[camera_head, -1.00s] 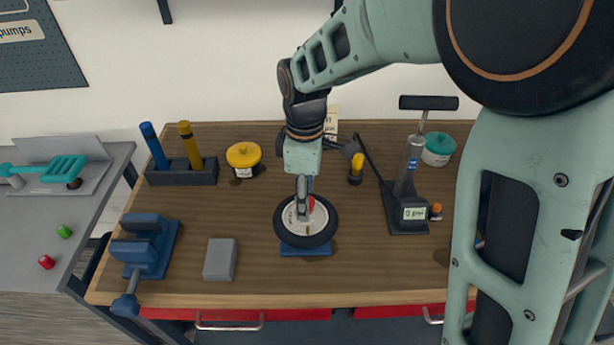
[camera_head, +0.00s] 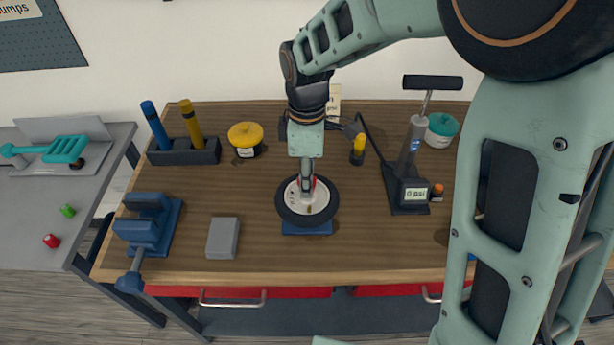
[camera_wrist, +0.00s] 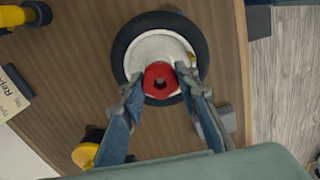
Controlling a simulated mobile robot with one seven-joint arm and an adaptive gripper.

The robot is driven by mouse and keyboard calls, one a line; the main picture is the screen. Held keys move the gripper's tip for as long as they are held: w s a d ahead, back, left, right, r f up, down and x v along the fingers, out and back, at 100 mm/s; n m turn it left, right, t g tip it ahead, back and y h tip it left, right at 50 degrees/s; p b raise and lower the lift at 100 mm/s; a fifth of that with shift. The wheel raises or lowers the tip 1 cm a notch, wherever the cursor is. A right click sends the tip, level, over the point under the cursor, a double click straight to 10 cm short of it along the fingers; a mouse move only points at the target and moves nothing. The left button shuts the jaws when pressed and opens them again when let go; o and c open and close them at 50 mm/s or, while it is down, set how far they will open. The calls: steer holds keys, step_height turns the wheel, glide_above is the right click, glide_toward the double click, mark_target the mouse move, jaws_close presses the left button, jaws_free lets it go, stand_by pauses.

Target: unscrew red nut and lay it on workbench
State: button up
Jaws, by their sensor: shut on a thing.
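The red nut (camera_wrist: 160,80) sits over the middle of the wheel in the wrist view, with a hexagonal hole in its top. My gripper (camera_wrist: 160,88) is shut on the red nut, one finger at each side. The wheel, a black tyre with a white hub (camera_wrist: 150,47), lies flat on a blue base (camera_head: 306,229) on the workbench (camera_head: 250,262). In the head view my gripper (camera_head: 307,190) points down at the hub and mostly hides the nut. Whether the nut still touches the hub is unclear.
A grey block (camera_head: 222,238) and a blue vise (camera_head: 150,228) stand left of the wheel. A pump with a gauge (camera_head: 412,180) stands to the right. A yellow-lidded jar (camera_head: 245,138) is behind left. Bare wood lies between block and wheel.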

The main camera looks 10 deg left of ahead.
steer(key=n+p, duration=0.2)
steer(key=n, duration=0.3)
steer(key=shift+r+n, duration=0.15)
steer(key=shift+n, duration=0.15)
steer(key=n+p, duration=0.3)
steer(key=n, duration=0.2)
steer(key=shift+n, duration=0.4)
steer(key=n+p, duration=0.2)
steer(key=n, duration=0.3)
steer(key=shift+f+n, duration=0.2)
steer(key=shift+n, duration=0.1)
steer(key=n, duration=0.4)
steer(key=o, duration=1.2)
